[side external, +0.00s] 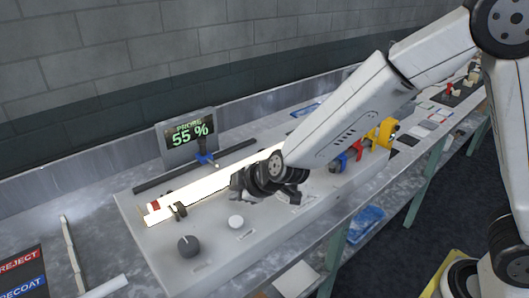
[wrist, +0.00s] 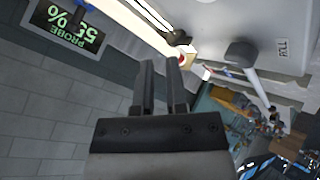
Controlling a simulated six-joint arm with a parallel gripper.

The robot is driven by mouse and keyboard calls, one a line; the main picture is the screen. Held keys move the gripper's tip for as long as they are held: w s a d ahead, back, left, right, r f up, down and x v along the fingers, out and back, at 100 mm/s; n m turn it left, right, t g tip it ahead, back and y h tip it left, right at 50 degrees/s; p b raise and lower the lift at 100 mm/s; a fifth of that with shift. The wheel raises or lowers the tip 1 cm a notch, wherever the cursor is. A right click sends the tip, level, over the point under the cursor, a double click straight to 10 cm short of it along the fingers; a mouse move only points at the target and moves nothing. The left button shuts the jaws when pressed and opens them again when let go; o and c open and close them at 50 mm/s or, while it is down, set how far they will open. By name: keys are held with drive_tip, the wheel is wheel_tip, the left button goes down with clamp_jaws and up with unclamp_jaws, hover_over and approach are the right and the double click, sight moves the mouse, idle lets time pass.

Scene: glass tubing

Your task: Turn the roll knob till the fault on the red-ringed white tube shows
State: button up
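The white tube (side external: 205,187) glows along its length on the pale panel, and a red ring (side external: 154,205) shows at its left end. In the wrist view the tube (wrist: 135,22) runs across the top, with the red ring (wrist: 182,59) near its end. The dark grey roll knob (side external: 188,245) stands at the panel's front left; in the wrist view the knob (wrist: 240,54) is beside a ROLL label. My gripper (side external: 295,194) is over the panel, right of the knob and apart from it. In the wrist view its fingers (wrist: 160,64) are apart and empty. No fault can be made out.
A display (side external: 189,135) behind the tube reads PROBE 55 %. A blue probe holder (side external: 205,158) sits on a dark rail. REJECT and RECOAT signs (side external: 20,272) are at far left. Coloured clamps (side external: 380,135) stand right.

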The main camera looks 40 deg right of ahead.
sight(188, 243)
drive_tip(key=o, duration=0.7)
drive_tip(key=shift+a, duration=0.35)
drive_tip(key=o, duration=0.3)
drive_tip(key=shift+w+a+g, duration=0.1)
drive_tip(key=shift+a+g, duration=0.2)
drive_tip(key=shift+a, duration=0.2)
drive_tip(key=a+g, duration=0.1)
drive_tip(key=a, duration=0.2)
drive_tip(key=s+a+m+g, duration=0.1)
drive_tip(key=a+g, duration=0.1)
drive_tip(key=a, duration=0.1)
drive_tip(key=a+m+g+y, duration=0.1)
drive_tip(key=a+g, duration=0.1)
drive_tip(key=a, duration=0.1)
drive_tip(key=shift+s, duration=0.4)
drive_tip(key=shift+f, duration=0.15)
drive_tip(key=shift+x, duration=3.8)
